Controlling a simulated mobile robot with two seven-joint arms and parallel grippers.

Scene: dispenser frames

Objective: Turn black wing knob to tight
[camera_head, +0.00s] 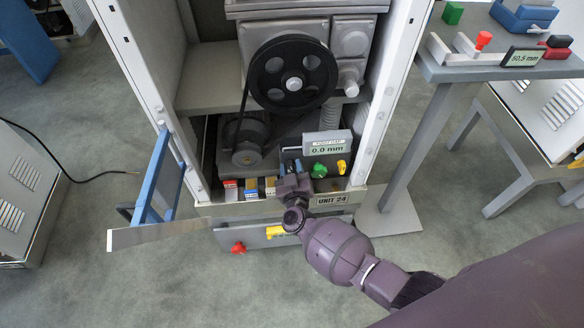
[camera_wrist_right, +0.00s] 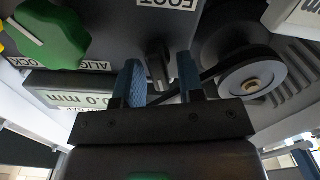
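The black wing knob (camera_wrist_right: 156,58) shows in the right wrist view, by an upside-down label that reads FOOT. My right gripper (camera_wrist_right: 160,80) has its two blue fingers spread, with the knob in line with the gap between them. Space shows between the fingers, and I see no clear contact with the knob. In the head view my right gripper (camera_head: 290,167) reaches into the lower part of the cabinet, left of the green knob (camera_head: 319,170). There the black knob is hidden by the gripper. My left gripper is not in view.
A display (camera_head: 327,146) reading 0.0 mm stands behind the green knob, with a yellow knob (camera_head: 341,166) on the right. A belt and black pulley (camera_head: 293,74) are above. A blue-framed door (camera_head: 155,185) stands open at left.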

